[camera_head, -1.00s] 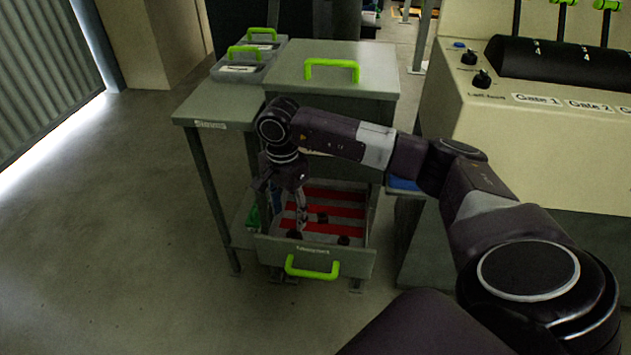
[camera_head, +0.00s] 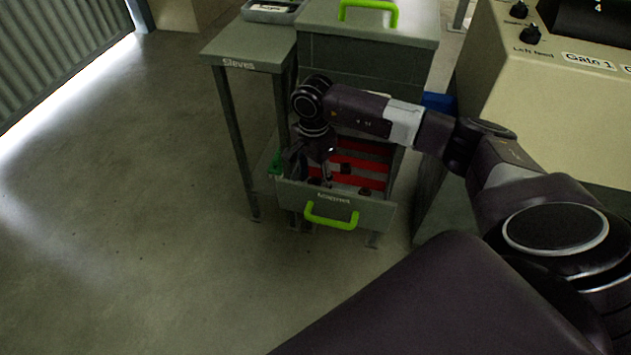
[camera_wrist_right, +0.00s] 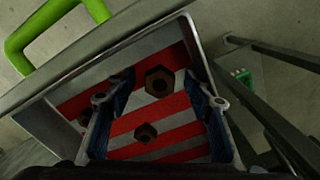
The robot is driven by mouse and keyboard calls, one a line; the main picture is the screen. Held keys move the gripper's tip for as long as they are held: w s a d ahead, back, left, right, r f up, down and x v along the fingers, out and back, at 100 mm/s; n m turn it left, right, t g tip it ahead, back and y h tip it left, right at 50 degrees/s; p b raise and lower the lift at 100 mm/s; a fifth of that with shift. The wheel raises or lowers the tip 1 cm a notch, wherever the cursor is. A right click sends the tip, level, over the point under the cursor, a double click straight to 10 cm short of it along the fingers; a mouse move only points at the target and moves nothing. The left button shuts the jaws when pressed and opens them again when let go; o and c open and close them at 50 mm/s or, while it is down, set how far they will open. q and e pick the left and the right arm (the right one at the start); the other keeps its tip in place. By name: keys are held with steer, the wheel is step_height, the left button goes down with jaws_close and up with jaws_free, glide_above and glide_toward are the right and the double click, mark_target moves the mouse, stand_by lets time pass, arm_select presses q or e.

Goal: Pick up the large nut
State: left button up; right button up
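Dark brown hex nuts lie on the red-and-white striped floor of an open drawer (camera_head: 362,213). In the right wrist view the biggest-looking nut (camera_wrist_right: 158,82) lies between the fingertips of my right gripper, with its hole facing up. A smaller-looking nut (camera_wrist_right: 146,133) lies nearer the palm, also between the fingers. Another dark nut (camera_wrist_right: 85,117) is partly hidden by the left finger. My right gripper (camera_head: 320,168) is open and empty, pointing down into the drawer. It hides part of the drawer in the head view. My left gripper is not in view.
The drawer's front wall has a green handle (camera_head: 332,216). A grey side table (camera_head: 250,50) labelled Sieves stands left of the drawer cabinet (camera_head: 410,32). A beige control console (camera_head: 530,90) stands at right. The floor at left is clear.

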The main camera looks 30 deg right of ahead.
steer(key=c, duration=1.1)
